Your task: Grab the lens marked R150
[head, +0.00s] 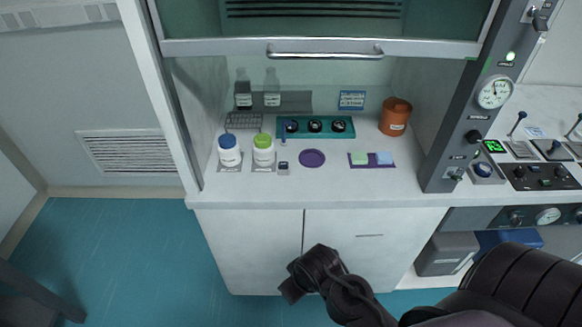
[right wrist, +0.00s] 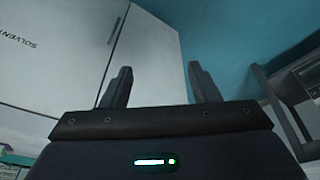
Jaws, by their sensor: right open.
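I cannot make out any lens marked R150 in these views. A teal holder (head: 342,133) with three dark round pieces stands at the back of the fume hood; whether these are lenses is too small to tell. My right gripper (right wrist: 162,82) is open and empty in the right wrist view, its two fingers apart in front of the cabinet doors. In the head view my right arm comes in from the lower right and ends in front of the cabinet, below the worktop. My left gripper is not in view.
On the hood worktop (head: 330,190) stand a blue-capped jar (head: 229,152), a green-capped jar (head: 264,153), a purple disc (head: 312,158), a purple mat (head: 371,166) and an orange container (head: 395,116). The raised sash (head: 220,47) hangs above. A control panel (head: 540,176) lies right.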

